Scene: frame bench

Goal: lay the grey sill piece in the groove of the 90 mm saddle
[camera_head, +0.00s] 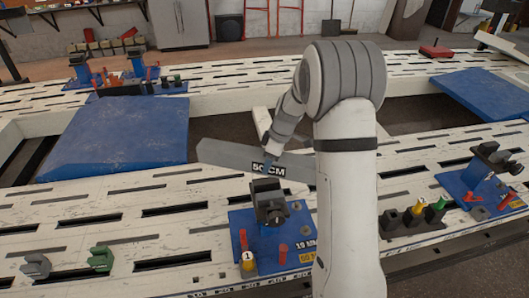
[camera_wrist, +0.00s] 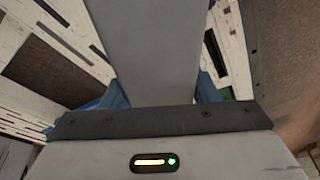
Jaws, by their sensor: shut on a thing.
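The grey sill piece (camera_head: 225,155), marked "50 CM", is a long flat bar. My gripper (camera_head: 267,166) is shut on it near its middle, partly hidden by my arm. In the wrist view the bar (camera_wrist: 155,45) runs up the picture between the blue fingers. A black saddle (camera_head: 268,200) stands on a blue plate (camera_head: 297,222) at the front of the bench. The bar shows just above and behind this saddle, apparently apart from it; the exact gap cannot be told. The plate's white marking ends in MM, but its number is hard to read. The groove is not clearly visible.
Another black saddle (camera_head: 490,160) stands on a blue plate at the right. Numbered coloured plugs (camera_head: 416,211) stand beside it. Two small clamps, one grey (camera_head: 36,265) and one green (camera_head: 100,258), lie at front left. A blue panel (camera_head: 115,140) lies behind.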

